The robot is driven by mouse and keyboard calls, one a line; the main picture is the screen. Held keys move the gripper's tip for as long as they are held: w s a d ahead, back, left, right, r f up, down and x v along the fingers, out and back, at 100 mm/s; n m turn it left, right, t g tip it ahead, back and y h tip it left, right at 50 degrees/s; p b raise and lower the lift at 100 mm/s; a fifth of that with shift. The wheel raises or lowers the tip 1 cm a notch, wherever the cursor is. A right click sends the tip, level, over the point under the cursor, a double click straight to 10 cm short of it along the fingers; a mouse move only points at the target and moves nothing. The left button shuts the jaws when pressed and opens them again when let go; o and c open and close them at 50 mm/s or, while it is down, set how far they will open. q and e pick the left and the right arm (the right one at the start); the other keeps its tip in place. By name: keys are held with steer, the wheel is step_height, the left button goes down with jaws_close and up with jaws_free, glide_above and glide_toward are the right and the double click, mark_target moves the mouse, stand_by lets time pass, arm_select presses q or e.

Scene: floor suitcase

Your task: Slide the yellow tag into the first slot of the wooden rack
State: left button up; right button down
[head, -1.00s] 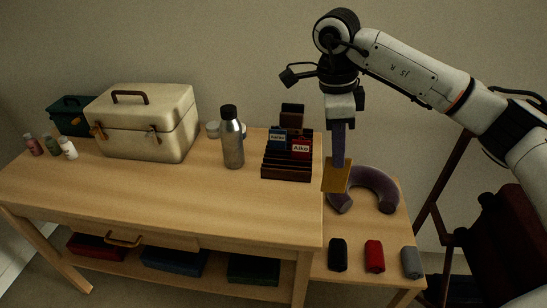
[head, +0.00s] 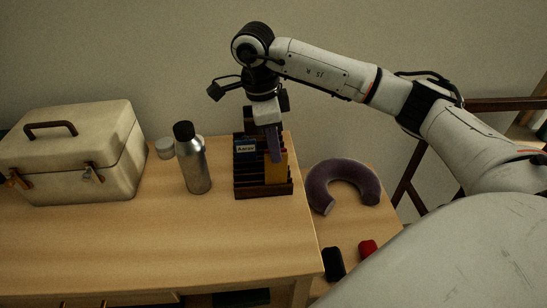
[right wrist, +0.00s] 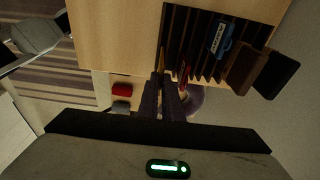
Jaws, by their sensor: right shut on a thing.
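The dark wooden rack (head: 263,191) stands near the right end of the table, its slots side by side; it also shows in the right wrist view (right wrist: 176,28). My right gripper (head: 275,157) is shut on the yellow tag (head: 283,168) and holds it upright at the rack's front right part. In the right wrist view the yellow tag (right wrist: 161,60) shows edge-on between my fingertips (right wrist: 163,78), at the rack's front end. I cannot tell whether its lower edge is inside a slot. A blue tag (head: 246,147) stands in the rack. A red tag (right wrist: 184,72) stands just behind the yellow one.
A steel bottle (head: 193,160) stands left of the rack, with a cream case (head: 75,155) farther left. A purple neck pillow (head: 343,182) lies on the lower side table, with a black item (head: 334,263) and a red item (head: 368,249). The table front is clear.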

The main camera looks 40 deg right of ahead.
mark_target(276, 169)
step_height(276, 169, down, 3)
steer(key=shift+r, duration=0.2)
steer(key=shift+f, duration=0.15)
arm_select(q)
steer(key=shift+w+a+r, duration=0.15)
steer(key=shift+w+r, duration=0.1)
steer(key=shift+w, duration=0.15)
arm_select(e)
steer(key=shift+f, duration=0.1)
steer(key=c, duration=1.9)
jaws_free()
steer(key=shift+c, duration=0.2)
arm_select(q)
steer(key=shift+w, duration=0.1)
